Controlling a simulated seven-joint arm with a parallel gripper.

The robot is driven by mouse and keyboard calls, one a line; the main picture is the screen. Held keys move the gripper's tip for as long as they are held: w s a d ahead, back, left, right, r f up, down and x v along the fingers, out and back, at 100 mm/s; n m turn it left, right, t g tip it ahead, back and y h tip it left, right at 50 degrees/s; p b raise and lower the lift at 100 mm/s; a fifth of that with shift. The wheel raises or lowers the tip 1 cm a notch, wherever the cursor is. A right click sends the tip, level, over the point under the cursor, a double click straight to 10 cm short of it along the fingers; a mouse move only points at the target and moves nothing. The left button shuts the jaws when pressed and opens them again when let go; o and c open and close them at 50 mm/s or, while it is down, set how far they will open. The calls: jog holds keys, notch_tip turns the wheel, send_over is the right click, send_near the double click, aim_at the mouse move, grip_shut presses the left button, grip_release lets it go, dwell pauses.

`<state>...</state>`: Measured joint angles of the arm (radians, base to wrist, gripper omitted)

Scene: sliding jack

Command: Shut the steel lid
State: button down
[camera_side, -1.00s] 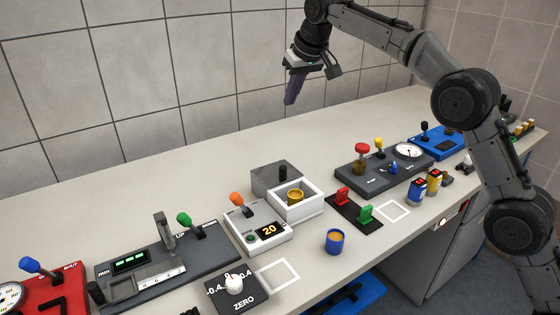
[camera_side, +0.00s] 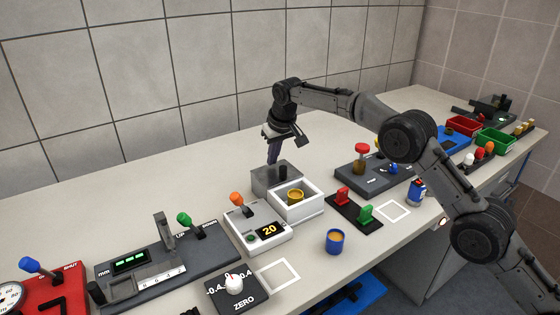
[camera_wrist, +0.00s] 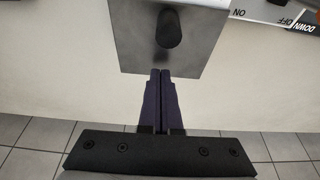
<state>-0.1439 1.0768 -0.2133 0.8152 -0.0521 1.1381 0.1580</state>
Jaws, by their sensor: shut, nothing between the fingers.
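The steel lid (camera_side: 264,181) is a grey slab with a black knob (camera_side: 283,172). It sits slid back behind the white box (camera_side: 298,208), so the box is open and a brass-coloured round part (camera_side: 295,195) shows inside. My gripper (camera_side: 273,163) is shut and empty, pointing down at the back edge of the lid. In the wrist view the closed fingertips (camera_wrist: 161,72) reach the lid's near edge, with the lid (camera_wrist: 140,45) and its knob (camera_wrist: 168,28) just beyond. I cannot tell whether they touch it.
A device with an orange lever (camera_side: 237,199) stands left of the box. A dark panel with a red knob (camera_side: 362,149) stands to the right. A blue cup (camera_side: 335,241) is in front. Bare bench lies behind the lid.

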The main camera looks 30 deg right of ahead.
aim_at(277, 172)
jog(key=shift+s+r, duration=0.15)
jog(key=shift+s, duration=0.8)
jog(key=shift+s+r, duration=0.15)
jog(key=shift+s, duration=0.75)
